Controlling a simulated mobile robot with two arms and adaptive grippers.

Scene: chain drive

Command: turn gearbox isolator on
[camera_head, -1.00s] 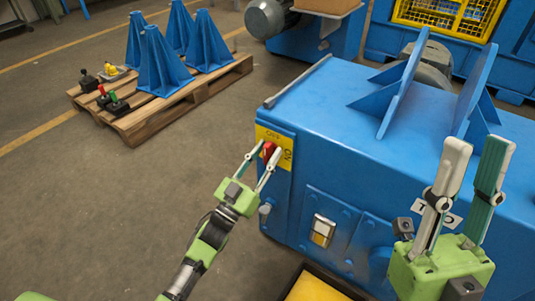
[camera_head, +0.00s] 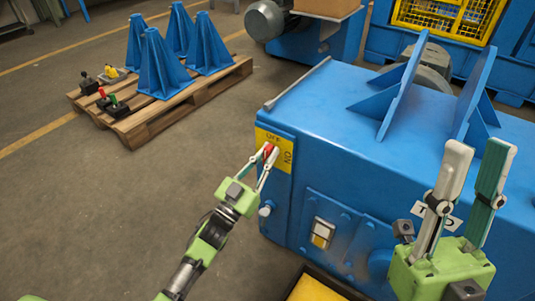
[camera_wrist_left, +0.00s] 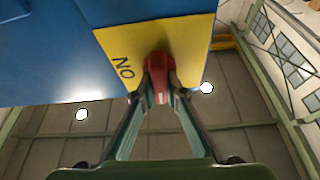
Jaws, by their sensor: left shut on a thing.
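The gearbox isolator is a red handle (camera_head: 270,151) on a yellow plate (camera_head: 283,166) at the near left end of the blue gearbox housing (camera_head: 360,127). The plate reads OFF along its top and ON at its right side. My left gripper (camera_head: 267,157) is shut on the red handle. In the left wrist view the red handle (camera_wrist_left: 158,79) sits between both fingertips, with ON printed beside it on the yellow plate (camera_wrist_left: 117,50). My right gripper (camera_head: 478,165) is open and empty, raised in front of the housing at the right.
A wooden pallet (camera_head: 160,111) with blue stands (camera_head: 165,65) and small levers is at the back left. A white and yellow switch (camera_head: 322,232) is on the housing's front. A yellow tray (camera_head: 315,288) lies below. The floor at left is clear.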

